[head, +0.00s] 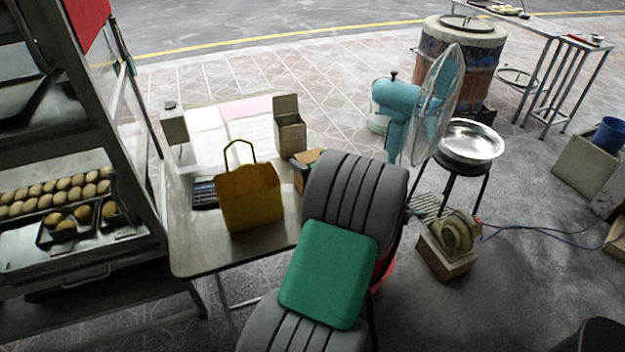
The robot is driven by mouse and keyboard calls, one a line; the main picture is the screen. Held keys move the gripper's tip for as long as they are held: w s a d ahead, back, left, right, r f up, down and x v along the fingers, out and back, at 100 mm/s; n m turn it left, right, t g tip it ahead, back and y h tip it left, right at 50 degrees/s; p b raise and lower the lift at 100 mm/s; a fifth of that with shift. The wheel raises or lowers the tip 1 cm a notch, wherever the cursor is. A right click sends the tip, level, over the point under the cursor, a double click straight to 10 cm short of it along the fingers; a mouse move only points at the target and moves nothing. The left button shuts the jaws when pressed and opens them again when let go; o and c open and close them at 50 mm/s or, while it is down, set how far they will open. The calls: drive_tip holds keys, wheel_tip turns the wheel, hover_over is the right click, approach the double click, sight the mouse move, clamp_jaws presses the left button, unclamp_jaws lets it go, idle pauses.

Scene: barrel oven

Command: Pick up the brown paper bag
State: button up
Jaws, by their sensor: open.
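The brown paper bag (252,200) looks mustard-brown in the head view. It stands upright on the small table (205,262), near the table's front right part, with a looped handle standing up from its top. Its front side is unobstructed. My gripper is not in view.
A grey ribbed chair (352,190) with a green cushion (328,273) stands at the table's right front. A calculator (204,194), papers and small boxes (290,128) lie around the bag. A rack with buns (62,190) is left. A teal fan (400,115) stands behind.

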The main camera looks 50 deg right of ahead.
drive_tip(key=shift+w+d+f, duration=0.15)
drive_tip(key=shift+w, duration=0.1)
drive_tip(key=c, duration=1.5)
